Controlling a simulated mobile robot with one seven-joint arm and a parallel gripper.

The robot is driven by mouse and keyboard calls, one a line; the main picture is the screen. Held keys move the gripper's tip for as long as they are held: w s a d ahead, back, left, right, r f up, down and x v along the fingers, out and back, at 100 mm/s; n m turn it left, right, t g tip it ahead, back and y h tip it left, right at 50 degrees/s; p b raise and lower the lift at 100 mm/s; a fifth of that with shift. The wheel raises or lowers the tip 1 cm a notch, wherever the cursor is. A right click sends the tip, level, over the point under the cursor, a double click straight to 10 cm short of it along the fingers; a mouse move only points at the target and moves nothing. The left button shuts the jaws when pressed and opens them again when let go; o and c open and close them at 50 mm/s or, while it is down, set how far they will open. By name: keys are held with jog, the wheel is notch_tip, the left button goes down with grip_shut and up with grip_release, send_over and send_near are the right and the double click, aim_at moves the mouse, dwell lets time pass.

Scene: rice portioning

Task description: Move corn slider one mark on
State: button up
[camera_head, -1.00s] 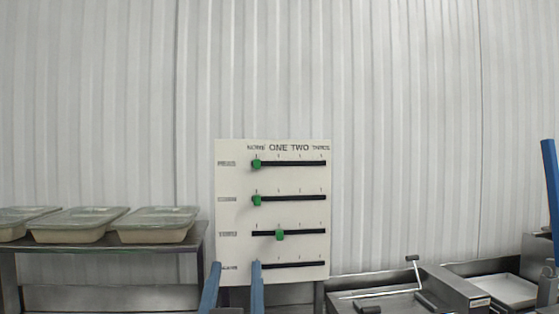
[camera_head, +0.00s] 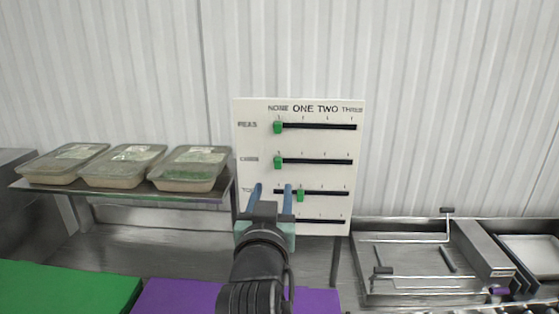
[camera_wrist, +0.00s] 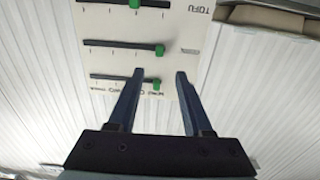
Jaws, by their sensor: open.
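A white slider board (camera_head: 357,190) stands before the wall, with black tracks and green sliders. The top slider (camera_head: 278,127) and second slider (camera_head: 277,162) are at the left mark, NONE. The tofu row's slider (camera_head: 300,196) is at ONE. The bottom track (camera_head: 325,221) shows only partly; my gripper hides its left end, and no slider shows on it. I cannot make out which row is corn. My gripper (camera_head: 270,188) is open and empty before the board's lower left. In the wrist view the second slider (camera_wrist: 160,50) and top slider (camera_wrist: 157,83) appear between or near its fingertips (camera_wrist: 160,72).
Lidded tubs (camera_head: 190,168) stand on a steel shelf (camera_head: 120,193) to the left. A steel unit with wire handles (camera_head: 410,250) stands to the right. Green (camera_head: 65,285) and purple (camera_head: 180,296) surfaces lie at the front. The wall right of the board is bare.

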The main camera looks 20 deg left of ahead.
aim_at(278, 165)
jog(key=p+x, duration=0.2)
jog(key=x, duration=0.8)
jog(key=shift+w, duration=0.4)
grip_shut()
jog(key=shift+f, duration=0.1)
dwell(0.9)
